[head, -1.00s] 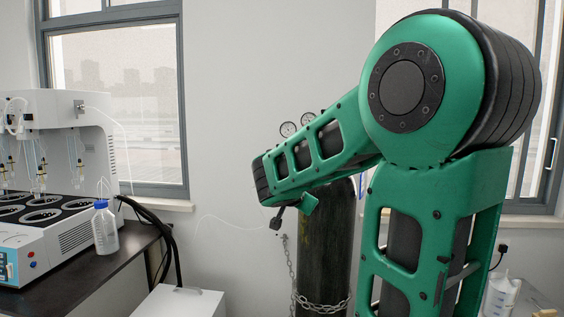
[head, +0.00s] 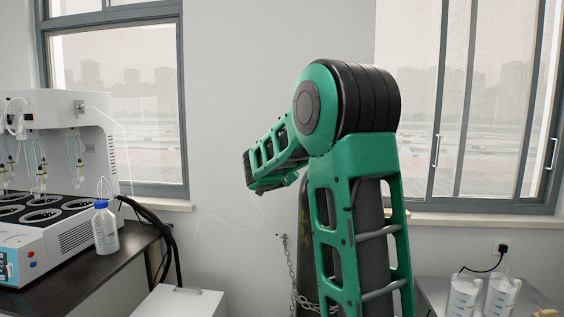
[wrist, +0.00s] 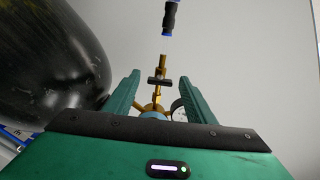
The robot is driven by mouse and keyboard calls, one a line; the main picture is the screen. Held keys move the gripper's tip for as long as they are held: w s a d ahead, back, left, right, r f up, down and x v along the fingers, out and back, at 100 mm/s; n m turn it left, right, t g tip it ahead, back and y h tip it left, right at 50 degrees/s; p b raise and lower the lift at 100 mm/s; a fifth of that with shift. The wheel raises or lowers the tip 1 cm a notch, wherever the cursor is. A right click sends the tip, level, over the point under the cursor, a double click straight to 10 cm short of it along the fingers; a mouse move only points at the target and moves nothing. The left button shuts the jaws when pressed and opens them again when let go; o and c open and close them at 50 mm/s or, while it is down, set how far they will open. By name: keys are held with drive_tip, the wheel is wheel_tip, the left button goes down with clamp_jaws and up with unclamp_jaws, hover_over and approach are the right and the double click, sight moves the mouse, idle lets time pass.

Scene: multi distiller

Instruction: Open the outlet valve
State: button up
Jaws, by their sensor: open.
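In the wrist view, a brass outlet fitting with a small black cross-handle, which looks like the outlet valve (wrist: 160,81), stands in the gap between my fingers as seen from the camera. My gripper (wrist: 160,77) is open, with one green finger on each side of the handle and no visible contact. I cannot tell how far the handle is beyond the fingertips. The dark gas cylinder (wrist: 50,55) fills the left of the wrist view. In the head view the cylinder (head: 303,215) is mostly hidden behind my green arm, and its gauges, the valve and my fingers do not show.
A black connector with blue ends (wrist: 171,17) is above the valve. A chain (head: 291,270) hangs by the cylinder. A white distiller (head: 60,215) and a bottle (head: 105,230) stand on the left bench. Two jugs (head: 464,296) (head: 500,297) stand at right.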

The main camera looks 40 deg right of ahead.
drive_tip(key=shift+x, duration=1.35)
drive_tip(key=shift+c, duration=0.3)
drive_tip(key=c, duration=1)
drive_tip(key=shift+n, duration=0.3)
drive_tip(key=shift+a+n, duration=0.1)
drive_tip(key=shift+n, duration=2.5)
